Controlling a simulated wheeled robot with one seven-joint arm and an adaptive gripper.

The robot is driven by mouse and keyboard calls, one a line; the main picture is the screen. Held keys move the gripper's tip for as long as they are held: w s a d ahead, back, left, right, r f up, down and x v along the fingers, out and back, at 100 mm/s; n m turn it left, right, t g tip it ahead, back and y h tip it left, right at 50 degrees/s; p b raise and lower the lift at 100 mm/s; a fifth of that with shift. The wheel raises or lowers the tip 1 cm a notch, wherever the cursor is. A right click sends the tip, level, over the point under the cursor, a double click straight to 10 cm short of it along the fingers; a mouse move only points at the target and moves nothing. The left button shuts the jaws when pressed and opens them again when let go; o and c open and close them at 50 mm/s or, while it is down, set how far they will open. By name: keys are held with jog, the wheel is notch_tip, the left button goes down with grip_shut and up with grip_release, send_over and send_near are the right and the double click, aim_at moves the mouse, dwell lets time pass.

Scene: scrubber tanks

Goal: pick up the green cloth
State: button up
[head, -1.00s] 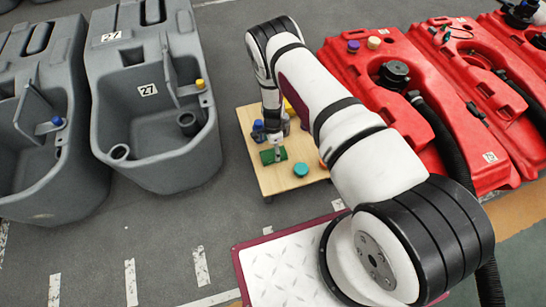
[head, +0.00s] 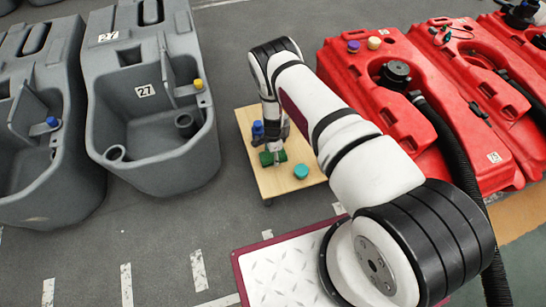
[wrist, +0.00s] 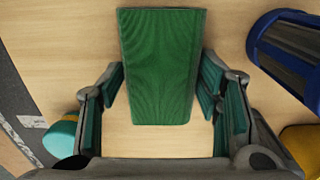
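The green cloth (wrist: 160,65) is a folded, ribbed rectangular piece lying on a light wooden board. It also shows in the head view (head: 266,159), partly hidden by my gripper (head: 275,147). In the wrist view my gripper (wrist: 160,92) is open, with one finger at each side of the cloth's near part. Small gaps seem to show between the fingers and the cloth. I cannot tell the exact height of the fingertips above the board.
The wooden board (head: 281,187) also holds a teal round object (head: 300,171), a blue object (wrist: 292,45) and a yellow one (wrist: 303,145). Grey tanks (head: 150,100) stand to the left, red tanks (head: 400,55) to the right. A white tread plate (head: 280,268) lies in front.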

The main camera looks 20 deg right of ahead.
notch_tip(320, 180, up, 10)
jog(key=p, duration=0.3)
jog(key=shift+p, duration=0.4)
jog(key=shift+o, duration=1.3)
jog(key=shift+c, duration=1.3)
